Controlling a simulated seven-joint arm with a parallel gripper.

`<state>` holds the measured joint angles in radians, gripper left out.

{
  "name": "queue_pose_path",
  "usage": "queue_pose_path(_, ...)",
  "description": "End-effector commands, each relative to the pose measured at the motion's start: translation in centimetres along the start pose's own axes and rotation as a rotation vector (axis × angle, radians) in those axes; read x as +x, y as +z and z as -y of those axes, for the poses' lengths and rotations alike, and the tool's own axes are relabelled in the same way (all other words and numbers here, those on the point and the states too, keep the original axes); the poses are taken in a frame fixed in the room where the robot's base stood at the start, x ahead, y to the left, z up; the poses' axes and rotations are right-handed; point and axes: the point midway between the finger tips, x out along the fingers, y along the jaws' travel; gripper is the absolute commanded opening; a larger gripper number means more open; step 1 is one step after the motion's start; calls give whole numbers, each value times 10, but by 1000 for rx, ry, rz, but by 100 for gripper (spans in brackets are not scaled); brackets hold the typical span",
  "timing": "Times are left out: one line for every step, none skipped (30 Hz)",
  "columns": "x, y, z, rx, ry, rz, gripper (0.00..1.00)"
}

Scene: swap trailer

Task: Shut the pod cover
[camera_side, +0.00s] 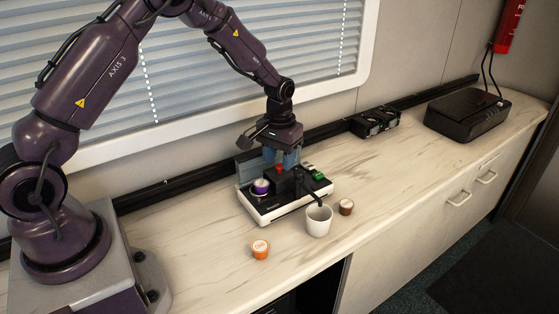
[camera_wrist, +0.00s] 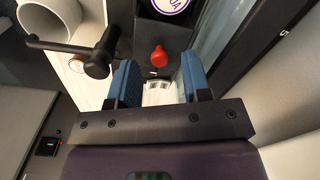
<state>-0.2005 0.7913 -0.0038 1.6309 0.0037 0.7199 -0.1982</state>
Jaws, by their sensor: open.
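The pod machine (camera_side: 268,214) is a low black and white unit on the counter. A purple-rimmed pod (camera_side: 261,187) sits in its left part; the pod's white label also shows at the top of the wrist view (camera_wrist: 174,5). A clear bluish panel (camera_side: 246,167), which looks like the pod cover, stands raised at the machine's back left. It runs along the right in the wrist view (camera_wrist: 213,42). A red knob (camera_wrist: 158,56) is on the machine. My gripper (camera_wrist: 160,72) is open, pointing down above the machine, with nothing seen between its blue fingers. Contact cannot be told.
A white cup (camera_side: 318,224) stands at the machine's front, beside a black spout arm (camera_wrist: 97,54). An orange pod (camera_side: 260,250) and a brown pod (camera_side: 346,207) lie nearby. A black box (camera_side: 466,115) is farther right.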

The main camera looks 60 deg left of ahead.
Motion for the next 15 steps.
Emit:
queue_pose_path(5,0,0,0,0,0,44)
queue_pose_path(7,0,0,0,0,1,44)
queue_pose_path(9,0,0,0,0,1,44)
queue_pose_path(10,0,0,0,0,1,44)
queue_pose_path(11,0,0,0,0,0,44)
queue_pose_path(12,0,0,0,0,0,44)
queue_pose_path(12,0,0,1,0,-1,44)
queue_pose_path(12,0,0,1,0,-1,44)
queue_pose_path(12,0,0,1,0,-1,44)
queue_pose_path(12,0,0,1,0,-1,44)
queue_pose_path(12,0,0,1,0,-1,44)
queue_pose_path(12,0,0,1,0,-1,44)
queue_pose_path(12,0,0,1,0,-1,44)
queue_pose_path(12,0,0,1,0,-1,37)
queue_pose_path(12,0,0,1,0,-1,28)
